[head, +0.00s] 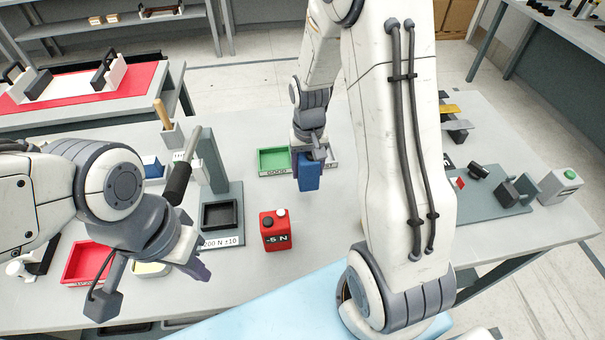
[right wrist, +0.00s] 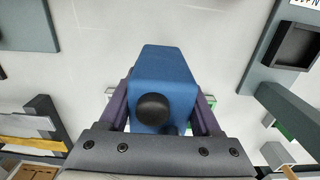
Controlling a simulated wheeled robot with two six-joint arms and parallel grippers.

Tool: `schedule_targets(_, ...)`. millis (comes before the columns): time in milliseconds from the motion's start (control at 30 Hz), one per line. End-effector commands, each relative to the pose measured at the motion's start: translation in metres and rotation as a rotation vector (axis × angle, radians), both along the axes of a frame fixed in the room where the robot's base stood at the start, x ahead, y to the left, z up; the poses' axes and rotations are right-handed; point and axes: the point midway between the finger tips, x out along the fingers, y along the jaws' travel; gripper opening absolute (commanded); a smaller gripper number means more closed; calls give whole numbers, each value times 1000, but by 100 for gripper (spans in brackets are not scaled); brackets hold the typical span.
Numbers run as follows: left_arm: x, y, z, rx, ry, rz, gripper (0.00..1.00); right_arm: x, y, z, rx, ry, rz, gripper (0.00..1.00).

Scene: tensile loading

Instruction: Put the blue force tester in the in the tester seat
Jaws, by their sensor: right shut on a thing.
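The blue force tester (head: 308,175) is a blue block held in my right gripper (head: 309,155), above the table near the green tray. In the right wrist view the tester (right wrist: 165,72) sits between the two purple fingers of my right gripper (right wrist: 160,112), with a round black knob toward the camera. The tester seat (head: 220,201) looks to be the black square recess on a grey stand labelled 200 N ±10, left of the tester; it also shows in the right wrist view (right wrist: 271,45), top right. My left gripper (head: 197,267) is low at left; its finger opening is unclear.
A red block marked -5 N (head: 276,238) stands right of the seat. A green tray (head: 273,150) lies behind, a red tray (head: 84,254) at left. A grey upright post (head: 212,155) rises behind the seat. A grey fixture plate (head: 485,200) is at right.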

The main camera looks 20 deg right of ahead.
Motion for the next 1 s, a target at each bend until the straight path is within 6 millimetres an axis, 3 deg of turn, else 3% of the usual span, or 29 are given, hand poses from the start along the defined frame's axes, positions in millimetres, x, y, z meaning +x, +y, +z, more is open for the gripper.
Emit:
schedule_targets(133, 0, 0, 4, 0, 0, 0, 0, 10, 4, -6, 0, 0, 0, 0)
schedule_targets(500, 0, 0, 14, 0, 0, 1, 0, 11, 4, -46, 0, 1, 0, 0)
schedule_targets(900, 0, 0, 10, 0, 0, 1, 0, 11, 4, -52, 0, -1, 0, 0)
schedule_targets(933, 0, 0, 11, 0, 0, 1, 0, 11, 4, -51, 0, -1, 0, 76)
schedule_targets(1000, 0, 0, 11, 0, 0, 1, 0, 11, 4, -51, 0, 0, 0, 95)
